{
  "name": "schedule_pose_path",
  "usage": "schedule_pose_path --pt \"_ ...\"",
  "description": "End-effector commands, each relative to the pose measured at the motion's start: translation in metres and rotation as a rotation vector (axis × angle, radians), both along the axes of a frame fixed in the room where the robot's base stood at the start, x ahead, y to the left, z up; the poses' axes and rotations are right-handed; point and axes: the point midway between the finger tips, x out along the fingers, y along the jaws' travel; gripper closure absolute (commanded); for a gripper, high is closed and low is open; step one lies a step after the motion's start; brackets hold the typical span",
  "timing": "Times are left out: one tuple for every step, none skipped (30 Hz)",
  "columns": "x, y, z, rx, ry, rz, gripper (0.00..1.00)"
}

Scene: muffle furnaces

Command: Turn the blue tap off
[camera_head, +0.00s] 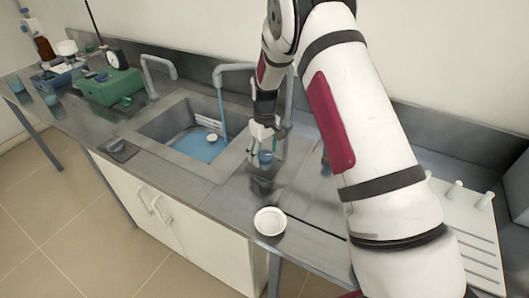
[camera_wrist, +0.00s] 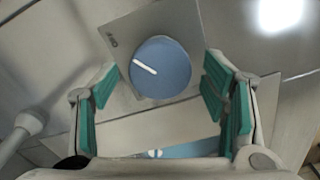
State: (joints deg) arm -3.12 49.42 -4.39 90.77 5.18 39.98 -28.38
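The blue tap knob (camera_wrist: 160,67) is round, with a white pointer line toward its upper left, on a square metal plate (camera_wrist: 118,30). In the head view the blue knob (camera_head: 265,158) is at the counter right of the sink, partly hidden by my gripper (camera_head: 264,146). In the wrist view my gripper (camera_wrist: 160,82) is open, its green-padded fingers on either side of the knob, with visible gaps and no clear contact. A blue water stream (camera_head: 222,112) runs from the right grey spout (camera_head: 236,67) into the sink (camera_head: 178,118).
Blue water (camera_head: 200,148) lies in the sink. A second spout (camera_head: 158,60) stands to the left, with another control plate (camera_head: 117,148) at the front. A white dish (camera_head: 270,221) sits near the counter edge. A green box (camera_head: 110,87) is far left; a white pegged board (camera_head: 465,220) is right.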

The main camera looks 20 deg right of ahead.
Motion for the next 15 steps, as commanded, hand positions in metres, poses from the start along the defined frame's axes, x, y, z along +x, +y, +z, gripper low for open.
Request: schedule_pose_path --pt "0.0000 0.0001 0.0001 0.000 0.000 0.000 0.42" --pt "0.0000 0.0000 0.0001 0.000 0.000 0.000 0.49" --pt "0.0000 0.0001 0.0001 0.000 0.000 0.000 0.58" --pt "0.0000 0.0001 0.0002 0.000 0.000 0.000 0.64" --pt "0.0000 0.0001 0.0002 0.000 0.000 0.000 0.71" --pt "0.0000 0.0001 0.0002 0.000 0.000 0.000 0.80" --pt "-0.0001 0.0000 0.0002 0.000 0.000 0.000 0.81" --pt "-0.0001 0.0000 0.0002 0.000 0.000 0.000 0.81" --pt "-0.0001 0.0000 0.0001 0.000 0.000 0.000 0.81" --pt "-0.0001 0.0000 0.0001 0.000 0.000 -0.001 0.81" --pt "0.0000 0.0001 0.0001 0.000 0.000 -0.002 0.81" --pt "0.0000 0.0000 0.0001 0.000 0.000 -0.005 0.81" --pt "0.0000 0.0000 0.0000 0.000 0.000 -0.008 0.81" --pt "0.0000 -0.0001 -0.0001 0.000 0.000 -0.013 0.81" --pt "0.0000 -0.0001 -0.0002 0.000 0.001 -0.022 0.81"
